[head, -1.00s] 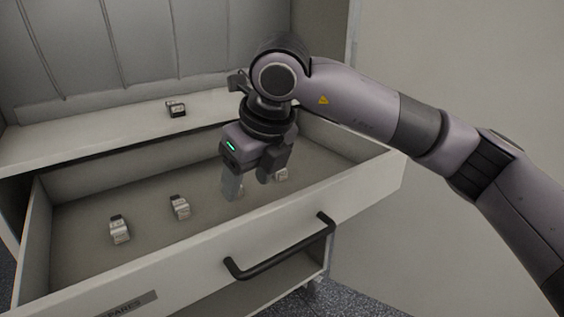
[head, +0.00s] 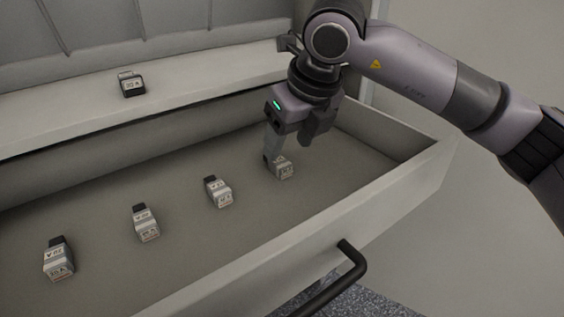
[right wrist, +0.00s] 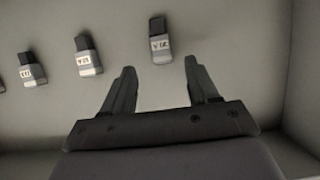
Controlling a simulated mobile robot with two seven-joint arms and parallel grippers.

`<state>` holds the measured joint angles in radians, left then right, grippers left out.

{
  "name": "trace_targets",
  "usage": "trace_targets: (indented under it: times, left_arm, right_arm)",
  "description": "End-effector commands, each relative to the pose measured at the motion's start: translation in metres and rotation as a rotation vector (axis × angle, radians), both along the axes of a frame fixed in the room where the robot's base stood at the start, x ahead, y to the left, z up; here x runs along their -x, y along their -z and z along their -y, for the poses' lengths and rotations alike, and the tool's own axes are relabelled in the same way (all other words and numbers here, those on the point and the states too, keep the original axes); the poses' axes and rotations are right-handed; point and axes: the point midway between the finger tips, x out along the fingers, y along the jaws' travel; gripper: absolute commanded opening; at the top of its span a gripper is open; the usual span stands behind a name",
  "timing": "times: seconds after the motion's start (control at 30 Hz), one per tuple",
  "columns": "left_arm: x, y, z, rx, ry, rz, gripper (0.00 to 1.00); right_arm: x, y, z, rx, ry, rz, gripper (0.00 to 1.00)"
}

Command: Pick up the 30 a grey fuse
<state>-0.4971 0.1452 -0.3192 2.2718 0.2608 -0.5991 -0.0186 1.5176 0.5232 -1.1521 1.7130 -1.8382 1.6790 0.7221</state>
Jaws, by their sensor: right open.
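Several small grey fuses with black ends and white labels lie in a row in the open drawer. In the head view they are the leftmost fuse (head: 59,262), a second (head: 147,224), a third (head: 219,191) and the rightmost fuse (head: 284,171). The labels are too small to tell surely which is 30 A. My right gripper (head: 291,152) is open and empty, pointing down just above and behind the rightmost fuse. In the right wrist view, that fuse (right wrist: 162,50) is just beyond the open fingertips (right wrist: 158,72), roughly centred between them. My left gripper is not in view.
The drawer (head: 405,195) has raised walls and a black front handle (head: 335,280). A darker fuse-like block (head: 131,84) sits on the pale shelf (head: 60,115) behind it. Other fuses lie left of my gripper; the drawer floor to its right is clear.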

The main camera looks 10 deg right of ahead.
Motion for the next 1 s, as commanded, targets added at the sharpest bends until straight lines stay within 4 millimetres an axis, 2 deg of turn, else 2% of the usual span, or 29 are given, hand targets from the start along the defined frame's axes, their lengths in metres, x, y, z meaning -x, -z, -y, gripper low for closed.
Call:
trace_targets:
  times: [0.4,0.67,0.83,1.0]
  left_arm:
    - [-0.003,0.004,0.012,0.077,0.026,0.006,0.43]
    - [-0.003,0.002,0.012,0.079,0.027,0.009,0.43]
    - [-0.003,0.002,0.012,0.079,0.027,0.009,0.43]
    - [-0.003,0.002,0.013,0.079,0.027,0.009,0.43]
  right_arm:
    - [-0.011,0.053,-0.002,0.0,0.001,-0.001,0.6]
    - [-0.013,0.055,-0.003,0.0,0.0,0.001,0.6]
    - [-0.013,0.054,-0.003,-0.001,0.001,0.001,0.04]
    - [-0.013,0.054,-0.003,-0.001,0.001,0.002,0.02]
